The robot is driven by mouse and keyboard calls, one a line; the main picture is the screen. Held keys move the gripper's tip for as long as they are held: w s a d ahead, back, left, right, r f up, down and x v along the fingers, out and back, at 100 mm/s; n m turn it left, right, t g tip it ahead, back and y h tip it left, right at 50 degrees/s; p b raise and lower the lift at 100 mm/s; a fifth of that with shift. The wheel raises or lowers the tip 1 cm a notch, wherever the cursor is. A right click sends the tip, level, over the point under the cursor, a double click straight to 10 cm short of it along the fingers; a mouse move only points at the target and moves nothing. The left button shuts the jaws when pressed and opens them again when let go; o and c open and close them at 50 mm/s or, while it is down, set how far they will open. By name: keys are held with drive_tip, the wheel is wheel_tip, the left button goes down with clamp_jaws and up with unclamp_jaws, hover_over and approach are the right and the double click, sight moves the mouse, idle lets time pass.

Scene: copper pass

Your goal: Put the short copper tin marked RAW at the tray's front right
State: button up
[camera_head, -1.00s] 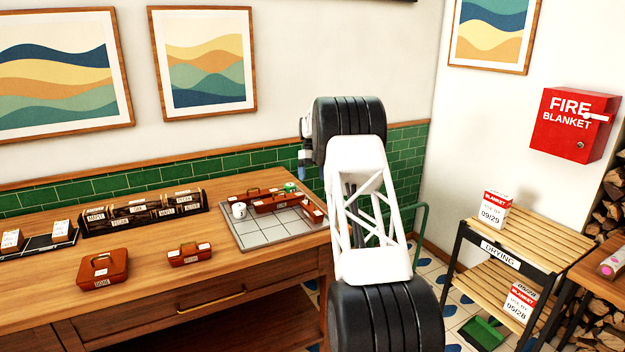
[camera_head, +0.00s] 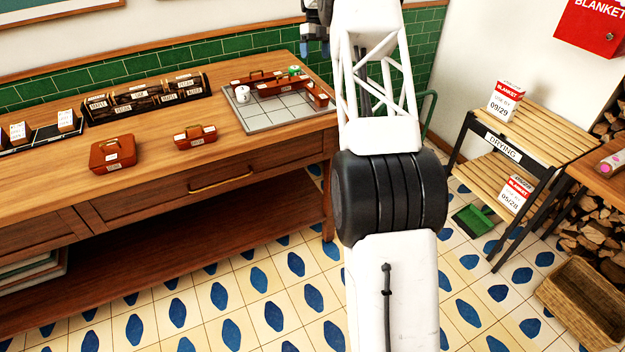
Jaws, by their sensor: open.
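Two copper-brown handled tins stand on the wooden counter: a larger tin (camera_head: 113,155) at the left and a smaller, short tin (camera_head: 195,137) to its right. Their white labels are too small to read, so I cannot tell which is marked RAW. The grey tray (camera_head: 265,122) lies right of them. Copper tins (camera_head: 270,88) stand along its back, and another tin (camera_head: 317,95) is at its right side. The tray's front is bare. My gripper (camera_head: 314,47) is partly visible at the top edge, above and behind the tray, open and apart from the tins.
A white cup (camera_head: 243,94) and a green item (camera_head: 294,71) are on the tray's left and back. A dark rack of labelled jars (camera_head: 145,97) stands behind the tins. The counter front between tins and tray is clear. A slatted drying shelf (camera_head: 540,130) stands at right.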

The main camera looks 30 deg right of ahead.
drive_tip(key=s+a+r+n+t+h, duration=0.1)
drive_tip(key=s+a+r+n, duration=0.5)
drive_tip(key=s+a, duration=0.3)
drive_tip(key=s+a+r+n+t, duration=0.1)
drive_tip(key=s+a+r+n, duration=0.45)
drive_tip(key=s, duration=0.55)
drive_tip(key=s+a+r+n+t+h, duration=0.1)
drive_tip(key=s+a+r+n, duration=0.45)
drive_tip(key=s+a, duration=0.3)
drive_tip(key=s+a+f+n+t, duration=0.1)
drive_tip(key=s+a+f+n, duration=0.2)
drive_tip(key=s, duration=1)
drive_tip(key=s+a+f+n+t, duration=0.1)
drive_tip(key=s+a+f+n, duration=0.2)
drive_tip(key=s+n, duration=0.5)
drive_tip(key=s+a+f+n+t, duration=0.1)
drive_tip(key=s+a+f+n, duration=0.3)
drive_tip(key=s, duration=1.3)
drive_tip(key=shift+s+a+n+t, duration=0.4)
drive_tip(key=shift+a+n, duration=0.3)
drive_tip(key=shift+n, duration=0.4)
drive_tip(key=shift+w, duration=0.1)
drive_tip(key=shift+c, duration=0.5)
